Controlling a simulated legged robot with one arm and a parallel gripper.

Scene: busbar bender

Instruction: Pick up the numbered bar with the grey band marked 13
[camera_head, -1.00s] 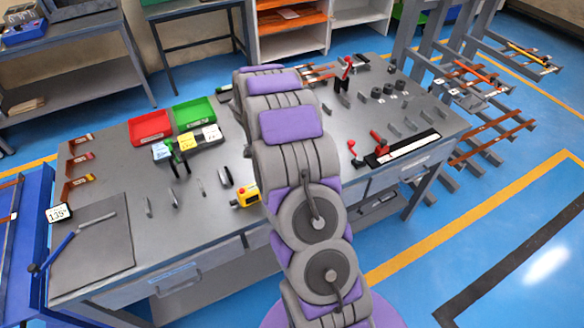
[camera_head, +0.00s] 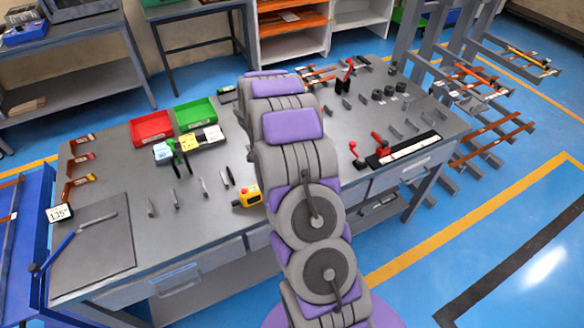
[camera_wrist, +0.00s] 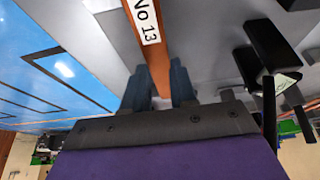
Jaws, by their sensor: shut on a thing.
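In the wrist view a copper-coloured bar (camera_wrist: 158,60) runs between the two dark fingers of my gripper (camera_wrist: 160,85). It carries a white label with black text, "No 13" (camera_wrist: 147,20). The gripper is shut on this bar; its far end runs out of the top of the picture. No grey band can be made out on the visible part. In the head view my arm hides the gripper and the held bar. Other copper-coloured bars (camera_head: 318,74) show at the back of the bench, just right of the arm.
The grey workbench (camera_head: 110,200) holds a red bin (camera_head: 151,127), a green bin (camera_head: 195,113) and a yellow control box (camera_head: 248,196). A black upright part (camera_wrist: 268,50) stands close right of the gripper. A rack with copper bars (camera_head: 490,130) stands at right.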

